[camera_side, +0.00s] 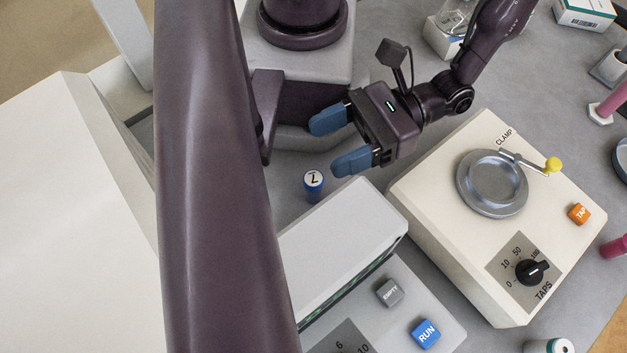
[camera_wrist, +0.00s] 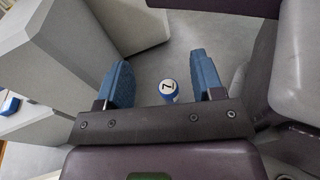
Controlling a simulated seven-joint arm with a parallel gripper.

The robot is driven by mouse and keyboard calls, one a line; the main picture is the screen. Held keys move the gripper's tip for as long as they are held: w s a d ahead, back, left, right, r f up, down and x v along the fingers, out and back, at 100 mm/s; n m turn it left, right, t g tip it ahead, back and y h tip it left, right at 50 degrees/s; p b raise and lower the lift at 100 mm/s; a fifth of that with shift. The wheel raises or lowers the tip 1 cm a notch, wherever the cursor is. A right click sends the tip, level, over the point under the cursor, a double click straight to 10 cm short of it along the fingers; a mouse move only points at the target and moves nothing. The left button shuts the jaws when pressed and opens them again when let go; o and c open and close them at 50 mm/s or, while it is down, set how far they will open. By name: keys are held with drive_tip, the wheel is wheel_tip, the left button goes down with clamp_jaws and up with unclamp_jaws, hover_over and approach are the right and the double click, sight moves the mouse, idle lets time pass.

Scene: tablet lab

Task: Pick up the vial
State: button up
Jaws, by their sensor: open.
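The vial (camera_side: 313,185) is small and blue, with a white top marked with a dark character. It stands on the grey bench beside the grey-white machine. My gripper (camera_side: 339,142) is open and empty, with blue fingers. In the side view the vial is just left of and below the fingertips, apart from them. In the wrist view the vial (camera_wrist: 168,90) shows between the two fingers of my gripper (camera_wrist: 160,68), nearer the right finger. Its top reads like a 7 there. I cannot tell the exact height of the fingers relative to it.
A grey-white machine (camera_side: 345,240) with EMPTY and RUN buttons is close in front of the vial. A cream tapping machine (camera_side: 440,220) with a round metal cup and clamp stands to the right. My arm hides much of the left. Free bench around the vial is narrow.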

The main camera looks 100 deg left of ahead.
sight(311, 179)
drive_tip(key=shift+s+d+f+n+g+h, duration=0.2)
drive_tip(key=shift+s+d+n+g+h, duration=0.25)
drive_tip(key=shift+s+d+h, duration=0.3)
wheel_tip(311, 179, down, 7)
drive_tip(key=shift+s+a, duration=0.1)
drive_tip(key=shift+s, duration=0.05)
drive_tip(key=shift+s+d+r+y, duration=0.25)
drive_tip(key=shift+s+d, duration=0.15)
drive_tip(key=shift+s, duration=0.25)
drive_tip(key=shift+s+d, duration=0.35)
drive_tip(key=shift+s, duration=0.2)
drive_tip(key=c, duration=1.1)
drive_tip(key=shift+o, duration=0.2)
